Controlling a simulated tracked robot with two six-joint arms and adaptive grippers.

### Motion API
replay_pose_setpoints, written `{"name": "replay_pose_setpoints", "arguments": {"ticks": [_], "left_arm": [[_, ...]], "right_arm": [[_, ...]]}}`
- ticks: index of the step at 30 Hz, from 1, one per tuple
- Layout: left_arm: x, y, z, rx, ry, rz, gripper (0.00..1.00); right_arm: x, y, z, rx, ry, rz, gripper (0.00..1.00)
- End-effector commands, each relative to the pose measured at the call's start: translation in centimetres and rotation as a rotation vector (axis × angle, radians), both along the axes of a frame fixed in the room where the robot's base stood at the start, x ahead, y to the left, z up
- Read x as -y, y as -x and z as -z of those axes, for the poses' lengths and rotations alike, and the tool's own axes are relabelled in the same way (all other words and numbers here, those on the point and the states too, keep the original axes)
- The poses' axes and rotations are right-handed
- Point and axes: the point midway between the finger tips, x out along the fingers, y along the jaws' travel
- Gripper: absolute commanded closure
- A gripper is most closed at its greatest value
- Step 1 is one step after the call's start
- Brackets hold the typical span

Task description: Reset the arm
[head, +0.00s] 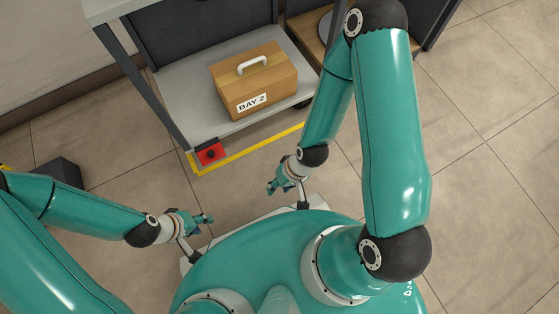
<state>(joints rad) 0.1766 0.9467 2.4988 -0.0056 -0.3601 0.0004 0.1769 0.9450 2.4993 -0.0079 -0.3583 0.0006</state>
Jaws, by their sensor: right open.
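My right arm, teal with black joints, rises high on the right of the head view, bends at the top and comes back down. Its gripper (272,188) is open and empty, low over the floor just in front of my body. My left arm comes in from the left edge. Its gripper (208,219) points right, near the front of my body, with nothing visible in it. Its fingers are too small and overlapped to tell whether they are open. Both grippers are apart from the box and the shelf.
A cardboard box (254,84) labelled BAY 2, with a white handle, stands on a grey shelf (186,88). A red box with a black button (210,154) is at the shelf's front left corner. Yellow tape (245,150) edges the bay. Tiled floor (490,200) is clear at right.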

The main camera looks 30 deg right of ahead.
Motion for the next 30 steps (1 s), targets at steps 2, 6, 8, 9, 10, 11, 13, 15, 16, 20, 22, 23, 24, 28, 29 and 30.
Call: {"name": "replay_pose_setpoints", "arguments": {"ticks": [2,6,8,9,10,11,13,15,16,20,22,23,24,28,29,30], "left_arm": [[0.0,0.0,0.0,0.000,0.000,0.000,0.60],[0.0,0.0,0.0,0.000,0.000,0.000,0.60],[0.0,0.0,-0.1,0.000,0.000,0.000,0.60],[0.0,0.0,-0.2,0.000,0.000,0.000,0.60],[0.0,0.0,-0.4,0.000,0.000,0.000,0.60],[0.0,0.0,-0.7,0.000,0.000,0.000,0.60],[0.0,0.0,-1.7,0.000,0.000,0.000,0.60],[0.0,0.0,-3.1,0.000,0.000,0.000,0.60],[0.0,0.0,-3.9,0.000,0.000,0.000,0.60],[0.0,0.0,-8.0,0.000,0.000,0.000,0.60],[0.0,0.0,-10.6,0.000,0.000,0.000,0.60],[0.0,0.0,-11.7,0.000,0.000,0.000,0.60],[0.0,0.0,-13.2,0.001,0.000,0.000,0.60],[0.0,0.0,-18.0,0.001,0.000,0.000,0.60],[0.0,0.0,-19.1,0.001,0.000,0.000,0.60],[0.0,0.0,-20.6,0.000,0.000,0.000,0.60]], "right_arm": [[0.1,0.1,0.0,-0.002,0.002,0.008,0.59],[0.0,0.0,0.0,-0.001,0.002,0.005,0.59],[0.0,0.0,-0.1,-0.001,0.001,0.004,0.59],[0.0,0.0,-0.2,-0.001,0.001,0.004,0.59],[0.0,0.0,-0.4,-0.001,0.001,0.004,0.59],[0.0,0.0,-0.7,0.000,0.001,0.003,0.59],[0.0,0.0,-1.7,0.000,0.001,0.003,0.59],[0.0,0.0,-3.1,0.000,0.001,0.002,0.59],[0.0,0.0,-3.8,0.000,0.001,0.002,0.59],[0.0,0.0,-7.9,0.000,0.001,0.002,0.59],[0.0,0.0,-10.5,0.000,0.001,0.002,0.59],[0.0,0.0,-11.7,0.000,0.001,0.002,0.59],[0.0,0.0,-13.2,0.000,0.001,0.002,0.59],[0.0,0.0,-18.0,0.000,0.001,0.001,0.59],[0.0,0.0,-19.1,0.000,0.001,0.001,0.59],[0.0,0.0,-20.5,0.000,0.001,0.001,0.59]]}}
